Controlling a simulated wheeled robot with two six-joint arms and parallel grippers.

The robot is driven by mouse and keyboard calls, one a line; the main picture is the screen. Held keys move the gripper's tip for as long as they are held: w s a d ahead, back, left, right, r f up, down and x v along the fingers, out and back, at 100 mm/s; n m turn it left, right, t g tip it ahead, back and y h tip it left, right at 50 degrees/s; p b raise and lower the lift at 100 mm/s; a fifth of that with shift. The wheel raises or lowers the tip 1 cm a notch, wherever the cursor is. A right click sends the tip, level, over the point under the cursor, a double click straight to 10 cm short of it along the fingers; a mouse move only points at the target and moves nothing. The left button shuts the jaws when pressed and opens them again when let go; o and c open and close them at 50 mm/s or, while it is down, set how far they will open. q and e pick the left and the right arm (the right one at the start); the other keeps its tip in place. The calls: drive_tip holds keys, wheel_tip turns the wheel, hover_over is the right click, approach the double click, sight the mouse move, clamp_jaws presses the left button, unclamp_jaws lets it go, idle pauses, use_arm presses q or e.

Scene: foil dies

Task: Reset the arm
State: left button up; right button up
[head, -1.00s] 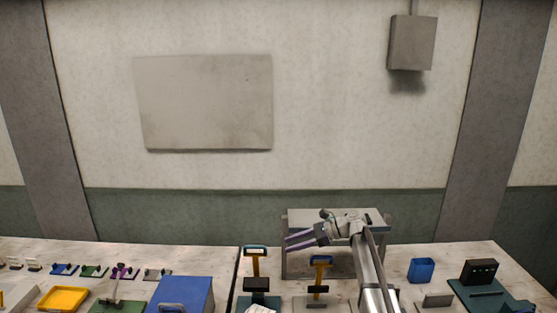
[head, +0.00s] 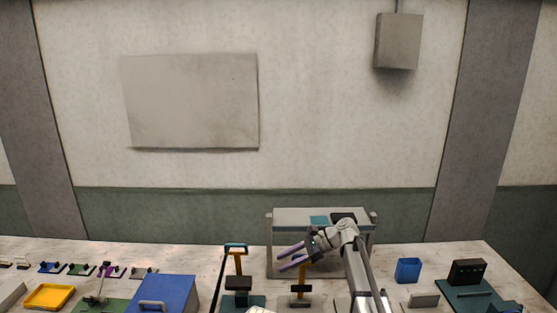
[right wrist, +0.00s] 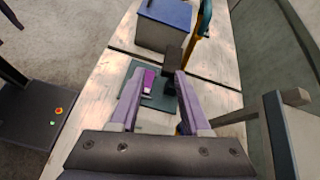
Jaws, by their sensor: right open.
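My right gripper (head: 281,260) is open and empty in the head view, its purple fingers pointing left in front of the grey stand (head: 271,240). It is raised above the bench, near the hand press with the orange-yellow post (head: 301,270). In the right wrist view the gripper (right wrist: 165,73) shows its two fingers apart, with a dark green mat (right wrist: 158,103) below and beyond them. A small magenta and white item (right wrist: 149,82) shows beside the left finger; its exact height is hard to tell. My left gripper is not in view.
Another press (head: 237,265) with a blue top stands left of the gripper. A blue box (head: 165,291) and a yellow tray (head: 48,296) are further left. A blue bin (head: 407,270) and a black device (head: 467,272) are right of my arm.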

drive_tip(key=s+a+f+n+g+h+b, duration=0.1)
drive_tip(key=s+f+n+h+b, duration=0.2)
drive_tip(key=s+f+n, duration=0.5)
drive_tip(key=s+a+f+n+h+b, duration=0.2)
drive_tip(key=s+f+h, duration=0.3)
drive_tip(key=s, duration=0.7)
drive_tip(key=s+d+f+n+h+b, duration=0.2)
drive_tip(key=s+d+f+n, duration=0.1)
drive_tip(key=s, duration=0.3)
drive_tip(key=s+d+f+n+t+h+b, duration=0.1)
drive_tip(key=s+d+f+n+h, duration=0.2)
drive_tip(key=s+n, duration=0.2)
drive_tip(key=shift+s+d+f+n+b, duration=0.35)
drive_tip(key=shift+s+n, duration=0.05)
drive_tip(key=shift+s, duration=0.5)
